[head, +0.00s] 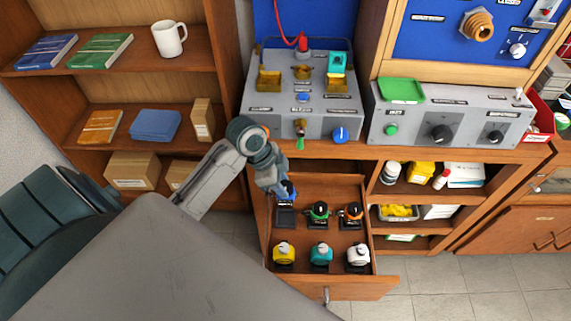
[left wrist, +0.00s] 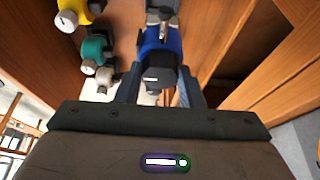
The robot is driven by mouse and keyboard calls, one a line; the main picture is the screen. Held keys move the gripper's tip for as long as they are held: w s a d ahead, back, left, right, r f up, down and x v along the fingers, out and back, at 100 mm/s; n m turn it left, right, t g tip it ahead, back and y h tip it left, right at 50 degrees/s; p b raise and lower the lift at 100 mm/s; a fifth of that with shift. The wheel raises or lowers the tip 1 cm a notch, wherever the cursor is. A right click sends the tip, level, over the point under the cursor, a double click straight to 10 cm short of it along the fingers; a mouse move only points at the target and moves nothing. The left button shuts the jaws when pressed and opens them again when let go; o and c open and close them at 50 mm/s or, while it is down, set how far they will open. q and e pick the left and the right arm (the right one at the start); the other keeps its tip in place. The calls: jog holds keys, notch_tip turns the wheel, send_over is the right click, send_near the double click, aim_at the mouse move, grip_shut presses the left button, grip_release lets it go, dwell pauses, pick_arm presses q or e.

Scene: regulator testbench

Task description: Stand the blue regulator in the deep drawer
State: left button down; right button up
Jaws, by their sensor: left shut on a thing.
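The blue regulator (head: 289,188) is over the back left place of the open deep drawer (head: 333,289), partly hidden by my left gripper (head: 283,190). In the left wrist view the blue regulator (left wrist: 161,45) sits between the two fingers of my left gripper (left wrist: 160,88), which is shut on it. A dark square base (head: 285,217) shows just below it in the head view. I cannot tell whether the regulator touches this base or the drawer floor. My right gripper is not in view.
The drawer also holds green (head: 319,211), orange (head: 352,212), yellow (head: 284,252), teal (head: 321,255) and white (head: 357,256) regulators, close beside the blue one. The grey bench panel (head: 265,123) overhangs behind. An open shelf (head: 405,188) stands right of the drawer.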

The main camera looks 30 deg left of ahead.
aim_at(282, 203)
pick_arm(q)
notch_tip(282, 203, down, 10)
jog(key=shift+p, duration=0.45)
jog(key=c, duration=1)
grip_release()
jog(key=shift+f, duration=0.15)
jog(key=shift+o, duration=0.2)
jog(key=b+v, duration=0.1)
jog(key=v, duration=1.1)
